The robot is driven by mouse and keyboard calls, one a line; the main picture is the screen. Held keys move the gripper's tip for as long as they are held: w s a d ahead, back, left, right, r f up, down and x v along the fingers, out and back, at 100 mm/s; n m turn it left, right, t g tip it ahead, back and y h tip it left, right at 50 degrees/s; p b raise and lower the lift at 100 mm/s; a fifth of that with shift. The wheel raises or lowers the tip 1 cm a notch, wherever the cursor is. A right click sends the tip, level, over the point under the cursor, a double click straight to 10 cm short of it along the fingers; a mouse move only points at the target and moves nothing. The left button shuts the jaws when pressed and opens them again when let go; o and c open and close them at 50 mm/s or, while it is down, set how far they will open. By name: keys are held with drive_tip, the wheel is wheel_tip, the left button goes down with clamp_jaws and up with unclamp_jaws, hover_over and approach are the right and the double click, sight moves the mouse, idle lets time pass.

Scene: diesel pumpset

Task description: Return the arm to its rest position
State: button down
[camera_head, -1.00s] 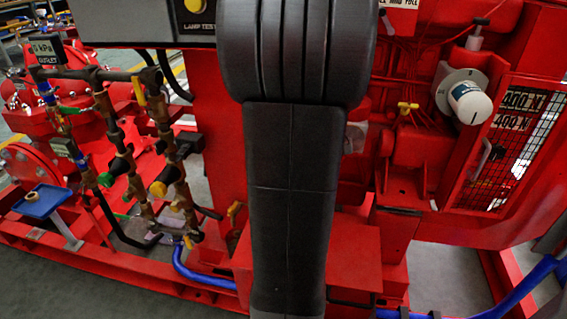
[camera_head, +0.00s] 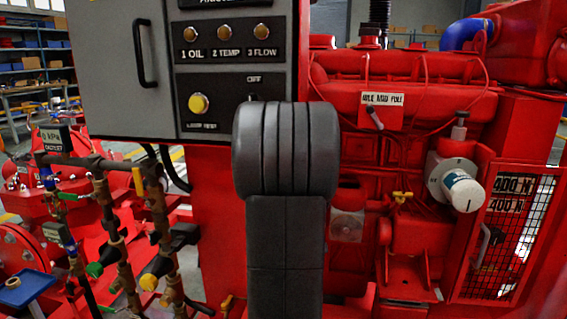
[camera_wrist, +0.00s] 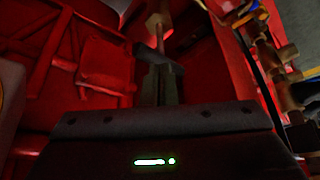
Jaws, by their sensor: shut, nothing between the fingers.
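My own dark arm stands upright in the middle of the head view and covers part of the pumpset (camera_head: 410,170) behind it. My gripper is out of sight in the head view. In the wrist view my gripper (camera_wrist: 160,62) shows as dark fingers close together above the wide dark wrist housing with a small green light. It is shut and holds nothing. Red frame parts (camera_wrist: 105,60) lie beyond it, dim and blurred. I cannot tell whether the fingers touch anything.
A grey control panel (camera_head: 237,80) with a yellow lamp-test button is left of my arm. Brass pipes with valves (camera_head: 110,225) stand at the lower left. A blue tray (camera_head: 22,288) sits at lower left.

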drive_tip(key=shift+r+p, duration=0.85)
drive_tip(key=shift+r, duration=0.65)
drive_tip(key=shift+f, duration=0.15)
